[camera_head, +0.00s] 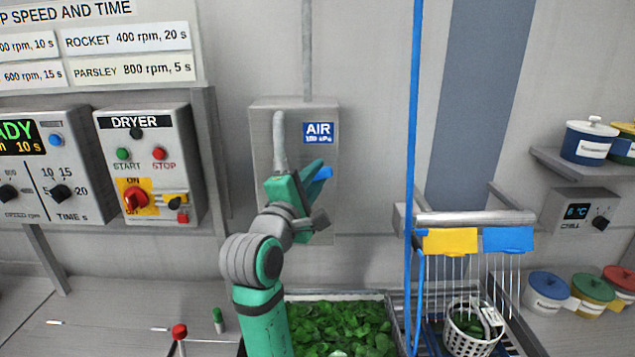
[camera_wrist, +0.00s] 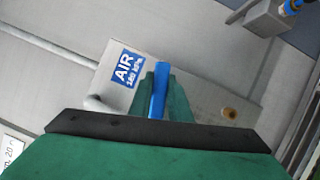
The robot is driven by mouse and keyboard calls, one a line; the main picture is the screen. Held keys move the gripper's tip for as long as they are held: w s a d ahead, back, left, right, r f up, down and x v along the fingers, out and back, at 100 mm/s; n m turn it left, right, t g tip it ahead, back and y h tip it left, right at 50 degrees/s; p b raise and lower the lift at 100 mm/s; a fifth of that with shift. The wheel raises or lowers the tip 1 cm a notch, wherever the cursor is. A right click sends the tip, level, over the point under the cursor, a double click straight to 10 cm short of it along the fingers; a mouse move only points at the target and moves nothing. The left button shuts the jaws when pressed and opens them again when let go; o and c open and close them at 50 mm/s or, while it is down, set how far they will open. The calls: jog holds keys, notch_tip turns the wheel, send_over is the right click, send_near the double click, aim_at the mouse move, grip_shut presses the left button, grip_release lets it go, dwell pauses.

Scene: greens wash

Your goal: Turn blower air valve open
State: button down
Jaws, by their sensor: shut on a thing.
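The blower air valve is on a grey box (camera_head: 265,130) on the back wall, under a blue AIR label (camera_head: 318,132). Its blue lever handle (camera_head: 322,174) sticks out just below the label. My gripper (camera_head: 310,178) is in front of the box with its fingers at the lever. In the wrist view the blue lever (camera_wrist: 159,92) runs between the two green fingers of my gripper (camera_wrist: 160,95), which are shut on it. The AIR label also shows in the wrist view (camera_wrist: 124,68). The valve body behind my gripper is hidden.
A DRYER panel (camera_head: 150,165) with knobs and buttons is left of the box. A bin of green leaves (camera_head: 340,325) lies below my arm. A blue upright pole (camera_head: 412,180) and a rack with a basket (camera_head: 470,330) stand to the right.

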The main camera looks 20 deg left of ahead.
jog(key=shift+a+r+n+t+y, duration=0.2)
jog(key=shift+r+n, duration=0.15)
jog(key=shift+n, duration=0.15)
jog(key=shift+a+r+n+t+y, duration=0.1)
jog(key=shift+r+n+t, duration=0.15)
jog(key=shift+n, duration=0.25)
jog(key=r+n, duration=0.1)
jog(key=a+n+t, duration=0.1)
jog(key=n, duration=0.1)
jog(key=shift+s+r+y, duration=0.2)
jog(key=shift+r+y, duration=0.1)
jog(key=shift+r, duration=0.05)
jog(key=n, duration=0.1)
jog(key=a+r+n+y, duration=0.1)
jog(key=n+y, duration=0.1)
jog(key=n, duration=0.1)
jog(key=shift+s+a+r+t, duration=0.2)
jog(key=shift+a+t, duration=0.1)
jog(key=shift+t, duration=0.05)
jog(key=shift+s+a+r+n+y, duration=0.15)
jog(key=shift+a+n+y, duration=0.15)
jog(key=shift+n, duration=0.4)
jog(key=shift+a+r+n+y, duration=0.2)
jog(key=shift+a+n, duration=0.1)
jog(key=shift+n, duration=0.4)
jog(key=c, duration=1.6)
grip_release()
jog(key=shift+c, duration=0.2)
jog(key=shift+r, duration=0.1)
